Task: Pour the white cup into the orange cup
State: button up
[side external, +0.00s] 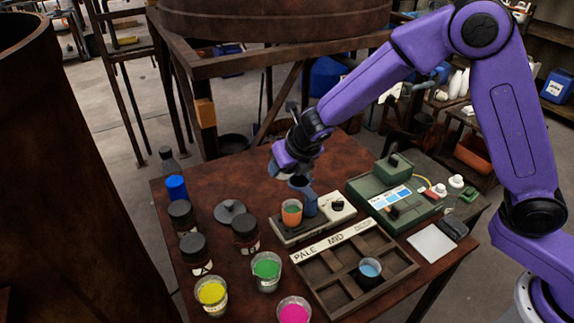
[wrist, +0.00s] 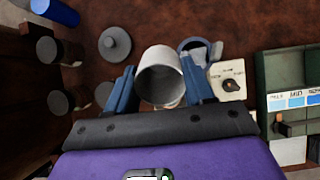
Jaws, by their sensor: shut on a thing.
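The white cup (wrist: 158,58) is between the two blue fingers of my gripper (wrist: 158,72) in the wrist view. Its mouth faces the camera, with a plain grey inside; I cannot make out any liquid. In the side view my gripper (side external: 287,176) hangs just above the orange cup, and the white cup is mostly hidden there.
The stirrer (side external: 337,207) has a dark knob. A blue-grey object (side external: 309,205) stands beside the orange cup. A compartment tray (side external: 330,285) holds a cup of blue liquid (side external: 370,270). Cups of yellow (side external: 211,293), green (side external: 266,268) and pink (side external: 293,312) stand in front. Dark-capped jars (side external: 245,230) stand left.

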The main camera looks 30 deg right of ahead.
jog(key=shift+w+g, duration=0.15)
jog(key=shift+g, duration=0.95)
jog(key=g, duration=0.4)
jog(key=shift+f, duration=0.1)
jog(key=shift+g, duration=0.3)
jog(key=shift+r, duration=1.45)
